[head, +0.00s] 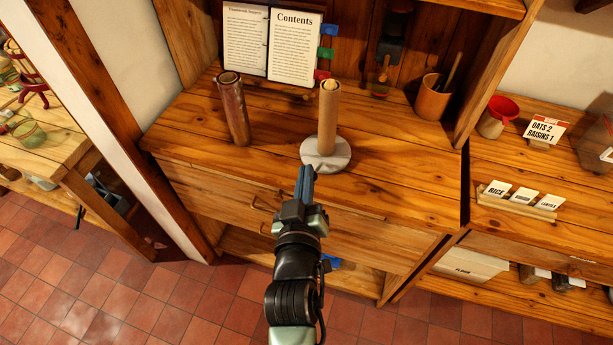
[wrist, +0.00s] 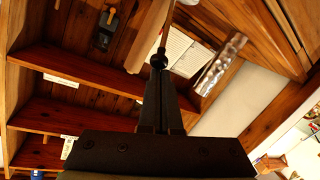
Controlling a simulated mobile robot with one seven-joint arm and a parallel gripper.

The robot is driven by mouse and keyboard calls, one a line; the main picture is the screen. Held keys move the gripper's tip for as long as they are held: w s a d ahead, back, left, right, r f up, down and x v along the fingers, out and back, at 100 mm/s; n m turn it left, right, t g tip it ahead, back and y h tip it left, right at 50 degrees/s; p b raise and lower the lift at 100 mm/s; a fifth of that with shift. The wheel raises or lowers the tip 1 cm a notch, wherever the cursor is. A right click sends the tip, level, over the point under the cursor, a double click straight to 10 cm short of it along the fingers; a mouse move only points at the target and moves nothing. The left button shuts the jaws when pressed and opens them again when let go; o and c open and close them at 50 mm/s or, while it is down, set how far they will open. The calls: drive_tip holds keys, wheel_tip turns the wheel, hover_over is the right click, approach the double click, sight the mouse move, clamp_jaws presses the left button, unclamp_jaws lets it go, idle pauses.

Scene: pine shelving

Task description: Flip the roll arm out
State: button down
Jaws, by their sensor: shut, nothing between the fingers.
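A cardboard roll (head: 328,104) stands upright on a round grey-white base (head: 313,162) near the counter's front edge. The roll also shows in the wrist view (wrist: 150,38). My gripper (head: 306,170) is at the front left of the base, its fingers shut and empty. The arm is not clear in the head view.
A dark reddish tube (head: 233,110) stands left of the roll. An open book (head: 270,45) leans behind. A brown cup (head: 433,98) stands at the right. Drawer handles (head: 258,205) face the front below the counter. The counter right of the base is clear.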

drive_tip(key=shift+s+a+f+b, duration=0.2)
drive_tip(key=shift+s+f+b, duration=0.65)
drive_tip(key=shift+b, duration=0.05)
drive_tip(key=shift+w, duration=0.1)
